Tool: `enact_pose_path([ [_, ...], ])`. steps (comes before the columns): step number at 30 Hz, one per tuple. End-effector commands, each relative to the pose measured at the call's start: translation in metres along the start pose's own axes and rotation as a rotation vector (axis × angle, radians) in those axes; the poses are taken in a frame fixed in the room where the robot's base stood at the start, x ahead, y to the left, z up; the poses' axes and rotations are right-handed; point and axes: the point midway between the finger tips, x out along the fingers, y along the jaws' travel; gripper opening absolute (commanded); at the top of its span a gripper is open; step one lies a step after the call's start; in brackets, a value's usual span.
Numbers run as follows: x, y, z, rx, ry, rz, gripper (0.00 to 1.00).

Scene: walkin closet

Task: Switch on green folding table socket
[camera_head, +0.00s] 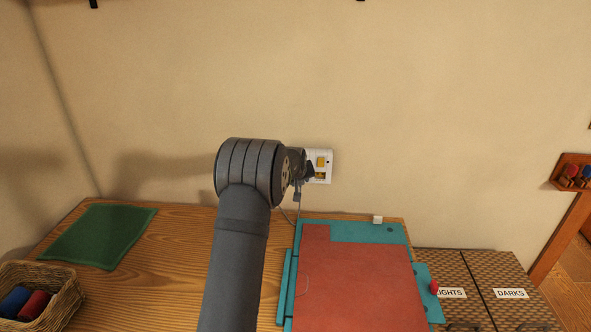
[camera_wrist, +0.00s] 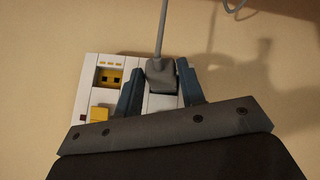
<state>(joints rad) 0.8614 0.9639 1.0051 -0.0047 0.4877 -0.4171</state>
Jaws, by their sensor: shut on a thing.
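A white socket plate (camera_head: 328,168) is on the wall above the table, right of my gripper (camera_head: 307,171). In the wrist view the plate (camera_wrist: 91,75) has a yellow slotted outlet (camera_wrist: 109,78) and a yellow switch (camera_wrist: 100,114). My gripper (camera_wrist: 160,82) is shut on a grey plug (camera_wrist: 160,73) at the plate's other side, with one dark finger on each side. The plug's grey cord (camera_wrist: 162,30) runs from it. I cannot tell how deep the plug sits. The switch's position is not clear, and my gripper hides part of the plate.
A teal board (camera_head: 366,233) with a red panel (camera_head: 345,280) lies on the wooden table (camera_head: 190,250) below the socket. A green cloth (camera_head: 97,235) and a wicker basket (camera_head: 62,298) are at left. Woven boxes (camera_head: 490,270) stand at right. The wall around the plate is clear.

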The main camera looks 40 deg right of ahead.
Motion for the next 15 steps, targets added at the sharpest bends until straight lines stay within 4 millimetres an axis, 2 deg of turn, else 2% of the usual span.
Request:
enact_pose_path([
  [1, -0.003, 0.009, 0.002, -0.038, 0.027, 0.024, 0.09],
  [8, -0.01, 0.012, 0.01, -0.234, 0.128, 0.099, 0.12],
  [11, -0.015, 0.012, 0.013, -0.323, 0.172, 0.137, 0.08],
  [13, -0.02, 0.011, 0.016, -0.388, 0.203, 0.167, 0.0],
  [15, -0.025, 0.01, 0.019, -0.457, 0.233, 0.198, 0.0],
])
